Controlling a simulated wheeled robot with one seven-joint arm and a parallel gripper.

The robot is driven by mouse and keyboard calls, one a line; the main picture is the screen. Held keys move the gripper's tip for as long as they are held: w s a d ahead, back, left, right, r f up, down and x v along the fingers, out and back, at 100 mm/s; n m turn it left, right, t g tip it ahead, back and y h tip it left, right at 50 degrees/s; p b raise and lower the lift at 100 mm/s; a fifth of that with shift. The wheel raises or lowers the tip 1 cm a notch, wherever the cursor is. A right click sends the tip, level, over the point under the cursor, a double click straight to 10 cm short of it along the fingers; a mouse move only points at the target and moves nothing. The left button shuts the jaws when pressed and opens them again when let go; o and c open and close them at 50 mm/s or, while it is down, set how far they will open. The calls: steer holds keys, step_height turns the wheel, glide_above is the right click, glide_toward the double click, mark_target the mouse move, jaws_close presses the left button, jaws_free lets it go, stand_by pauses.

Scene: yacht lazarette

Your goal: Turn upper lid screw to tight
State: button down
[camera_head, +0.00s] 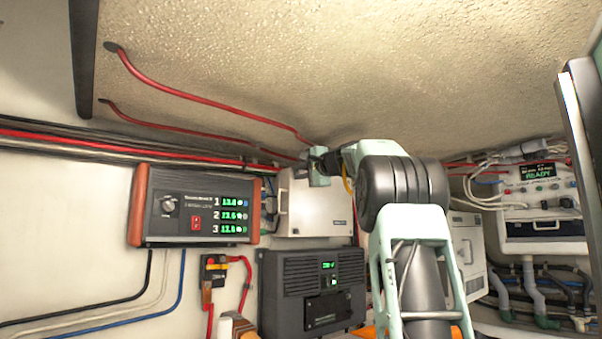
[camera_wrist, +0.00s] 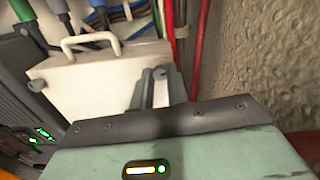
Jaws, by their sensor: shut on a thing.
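The white box (camera_head: 315,212) with a lid is mounted on the wall, left of my arm in the head view. In the head view my gripper (camera_head: 318,168) is at the box's upper edge and hides the screw there. The screw's turn angle cannot be read.
A meter panel (camera_head: 195,208) with green digits hangs left of the box. A dark charger unit (camera_head: 312,288) sits below it. Red cables (camera_head: 200,92) run along the sloping textured ceiling close above my gripper. A READY panel (camera_head: 540,195) is at the right.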

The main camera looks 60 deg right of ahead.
steer(key=shift+d+m+p, duration=0.1)
steer(key=shift+m+p, duration=0.3)
steer(key=shift+m, duration=1.9)
steer(key=c, duration=1.4)
jaws_free()
steer(key=shift+o, duration=0.2)
steer(key=b+v, duration=0.6)
steer(key=v, duration=1.1)
steer(key=shift+s+b, duration=0.25)
steer(key=shift+b, duration=0.15)
